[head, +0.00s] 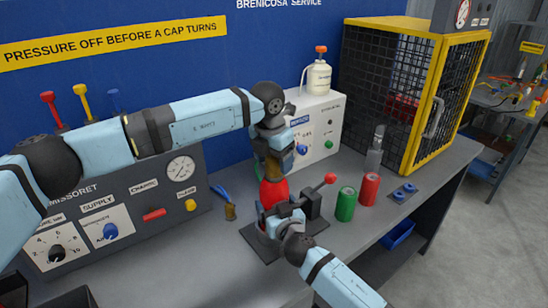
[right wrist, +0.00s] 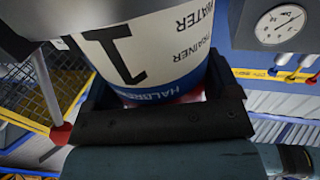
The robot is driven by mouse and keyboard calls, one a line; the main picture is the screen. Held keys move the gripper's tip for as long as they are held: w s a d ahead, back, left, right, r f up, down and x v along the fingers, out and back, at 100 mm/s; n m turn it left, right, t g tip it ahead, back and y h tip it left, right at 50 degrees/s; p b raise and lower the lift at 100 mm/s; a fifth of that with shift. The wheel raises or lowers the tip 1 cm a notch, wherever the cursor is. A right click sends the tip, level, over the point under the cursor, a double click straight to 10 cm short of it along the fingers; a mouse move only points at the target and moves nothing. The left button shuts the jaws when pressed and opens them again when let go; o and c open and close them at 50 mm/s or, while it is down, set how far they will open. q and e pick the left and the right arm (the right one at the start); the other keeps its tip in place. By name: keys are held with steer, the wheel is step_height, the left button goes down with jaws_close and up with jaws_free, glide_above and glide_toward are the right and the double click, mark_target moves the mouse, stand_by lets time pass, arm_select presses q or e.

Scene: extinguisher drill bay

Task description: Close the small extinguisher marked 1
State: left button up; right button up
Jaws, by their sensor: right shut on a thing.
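The small extinguisher (head: 273,192) stands upright at the dark clamp on the bench, its red shoulder showing in the head view. In the right wrist view its white label (right wrist: 150,45) shows a large 1 and a blue band. My right gripper (head: 279,217) is shut on the extinguisher's body from the front. My left gripper (head: 270,168) is over the extinguisher's top, pointing down. Something brownish shows between it and the red shoulder; its jaws and the extinguisher's mouth are not clear. A brass fitting (head: 231,212) with a blue lever lies on the bench to the left.
The clamp's red-knobbed lever (head: 330,178) sticks up to the right. A green can (head: 346,204) and a red can (head: 369,189) stand beyond it. A gauge panel (head: 180,168) is at the left, a white box (head: 318,125) behind, and a yellow-framed cage (head: 413,100) at the back right.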

arm_select(q)
steer(key=c, duration=0.8)
steer(key=m, duration=0.5)
steer(key=shift+g, duration=0.3)
steer(key=shift+c, duration=0.2)
steer(key=m+g, duration=0.1)
steer(key=m, duration=0.5)
steer(key=o, duration=1)
steer(key=shift+r, duration=2.25)
steer(key=shift+o, duration=0.4)
